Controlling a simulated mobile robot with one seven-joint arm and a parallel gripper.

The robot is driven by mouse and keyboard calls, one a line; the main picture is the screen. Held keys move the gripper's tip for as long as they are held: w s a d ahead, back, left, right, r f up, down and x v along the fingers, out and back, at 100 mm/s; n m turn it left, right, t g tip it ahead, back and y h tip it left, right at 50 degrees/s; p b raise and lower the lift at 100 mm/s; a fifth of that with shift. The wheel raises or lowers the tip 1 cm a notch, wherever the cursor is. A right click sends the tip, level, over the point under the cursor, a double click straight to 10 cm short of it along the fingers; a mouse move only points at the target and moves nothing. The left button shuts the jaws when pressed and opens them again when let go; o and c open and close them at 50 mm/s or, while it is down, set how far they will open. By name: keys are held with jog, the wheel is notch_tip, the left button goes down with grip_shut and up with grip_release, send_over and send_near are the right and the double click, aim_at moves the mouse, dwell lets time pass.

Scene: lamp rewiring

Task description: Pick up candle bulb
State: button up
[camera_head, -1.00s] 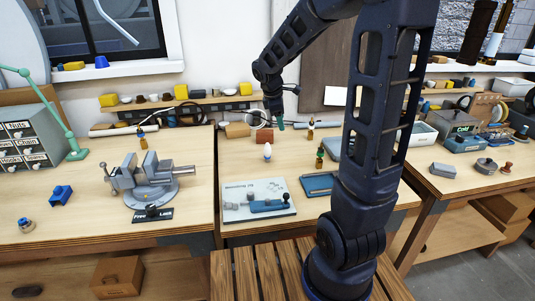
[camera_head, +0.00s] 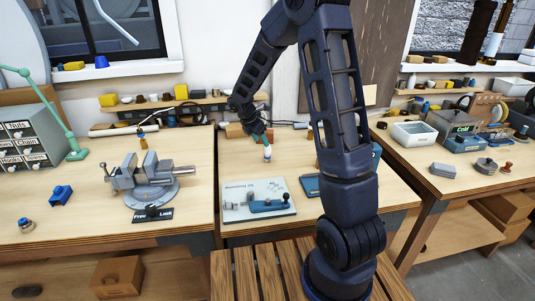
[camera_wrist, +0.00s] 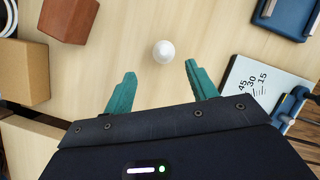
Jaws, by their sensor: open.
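The candle bulb (camera_head: 267,153) is small and white and stands on the middle workbench in the head view. In the wrist view the bulb (camera_wrist: 163,51) is a round white shape seen from above. It lies just beyond and between the two green fingertips, apart from both. My gripper (camera_wrist: 160,84) is open and empty, with its fingers spread wide. In the head view my gripper (camera_head: 262,136) hangs close to the bulb, just above and behind it, partly covered by my arm.
A white board with a blue tool (camera_head: 258,200) lies in front of the bulb. A reddish block (camera_wrist: 69,18) and a cardboard box (camera_wrist: 25,70) lie left of it in the wrist view. A vise (camera_head: 152,180) stands on the left bench. Bare wood surrounds the bulb.

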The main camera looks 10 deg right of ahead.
aim_at(268, 152)
jog(key=x, duration=0.3)
jog(key=shift+d+f, duration=0.1)
jog(key=shift+d+x, duration=0.2)
jog(key=shift+x, duration=2.45)
jog(key=shift+s, duration=0.15)
jog(key=c, duration=1.1)
